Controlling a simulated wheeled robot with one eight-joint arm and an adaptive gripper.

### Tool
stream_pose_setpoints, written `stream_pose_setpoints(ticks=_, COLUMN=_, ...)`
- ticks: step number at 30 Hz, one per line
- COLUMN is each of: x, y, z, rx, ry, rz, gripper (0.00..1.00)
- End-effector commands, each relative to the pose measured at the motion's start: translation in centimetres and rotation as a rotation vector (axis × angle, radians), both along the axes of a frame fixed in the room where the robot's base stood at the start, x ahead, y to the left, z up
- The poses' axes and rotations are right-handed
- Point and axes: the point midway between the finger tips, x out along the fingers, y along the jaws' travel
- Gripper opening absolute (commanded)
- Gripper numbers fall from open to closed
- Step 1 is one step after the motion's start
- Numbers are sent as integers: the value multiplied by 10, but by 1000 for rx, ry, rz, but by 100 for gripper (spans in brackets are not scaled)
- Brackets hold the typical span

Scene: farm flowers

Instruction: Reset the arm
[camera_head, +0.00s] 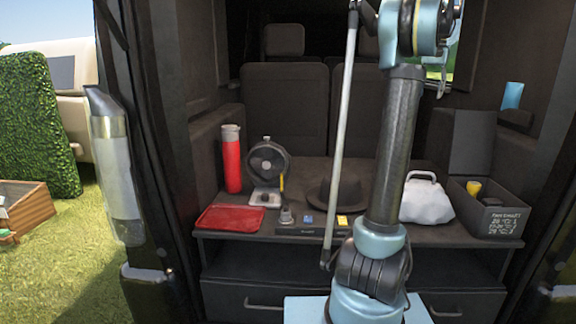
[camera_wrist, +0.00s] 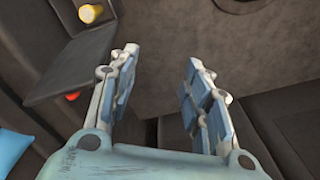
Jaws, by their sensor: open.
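My gripper (camera_wrist: 160,75) shows in the wrist view with its two blue-padded fingers spread apart. Nothing is between them. Below and beyond the fingers are the dark van interior surfaces. In the head view my arm rises at the right of the middle, with its upper joint near the top edge. The gripper itself cannot be made out there.
The van's shelf (camera_head: 300,230) holds a red bottle (camera_head: 231,158), a fan (camera_head: 267,163), a red tray (camera_head: 231,219), a dark hat (camera_head: 340,190), a white bag (camera_head: 426,203) and a dark box (camera_head: 492,222). A van door (camera_head: 118,165) stands open at the left.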

Motion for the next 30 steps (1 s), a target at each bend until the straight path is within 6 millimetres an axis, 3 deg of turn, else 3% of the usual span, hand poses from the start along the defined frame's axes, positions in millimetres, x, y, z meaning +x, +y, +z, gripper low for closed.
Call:
stream_pose_setpoints(ticks=3, x=-13, y=38, z=-10, rx=-5, ry=-9, rz=46, gripper=44)
stream_pose_setpoints(ticks=14, x=-65, y=133, z=-55, rx=-20, ry=-33, rz=173, gripper=44)
stream_pose_setpoints(ticks=21, x=-109, y=189, z=-96, rx=-27, ry=-50, rz=258, gripper=44)
stream_pose_setpoints(ticks=30, x=-170, y=248, z=-160, rx=-37, ry=-72, rz=364, gripper=44)
